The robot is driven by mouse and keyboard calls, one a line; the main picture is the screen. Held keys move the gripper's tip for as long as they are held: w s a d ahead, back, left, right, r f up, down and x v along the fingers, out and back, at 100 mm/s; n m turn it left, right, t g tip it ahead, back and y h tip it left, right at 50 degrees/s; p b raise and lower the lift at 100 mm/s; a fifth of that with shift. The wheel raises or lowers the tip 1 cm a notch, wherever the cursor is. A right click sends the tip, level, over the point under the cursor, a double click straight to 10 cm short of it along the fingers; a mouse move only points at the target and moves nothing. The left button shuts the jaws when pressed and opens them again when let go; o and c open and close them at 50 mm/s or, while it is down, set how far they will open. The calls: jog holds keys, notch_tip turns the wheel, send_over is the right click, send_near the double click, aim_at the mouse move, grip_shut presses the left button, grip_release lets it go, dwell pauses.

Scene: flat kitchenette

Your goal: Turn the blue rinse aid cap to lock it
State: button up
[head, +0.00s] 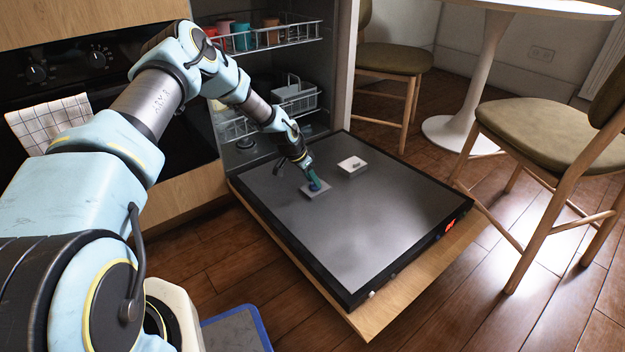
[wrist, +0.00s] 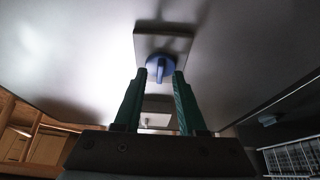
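The blue rinse aid cap (wrist: 159,64) sits on a grey square plate (wrist: 177,42) set in the inner face of the open dishwasher door (head: 340,240). The cap is round with a raised ridge that points toward my gripper in the wrist view. In the head view the cap (head: 317,187) is small and partly hidden by the fingers. My gripper (wrist: 160,74) has green fingers that stand apart, one on each side of the ridge, with gaps showing. In the head view my gripper (head: 312,178) reaches down at the plate. I cannot tell whether a finger touches the cap.
A white dispenser box (head: 352,166) lies on the door beside the plate. Dishwasher racks (head: 270,38) with cups stand behind the door. A wooden cabinet and oven are left.

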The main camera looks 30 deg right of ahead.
jog(key=p+v, duration=0.3)
jog(key=v, duration=0.7)
jog(key=shift+r, duration=0.25)
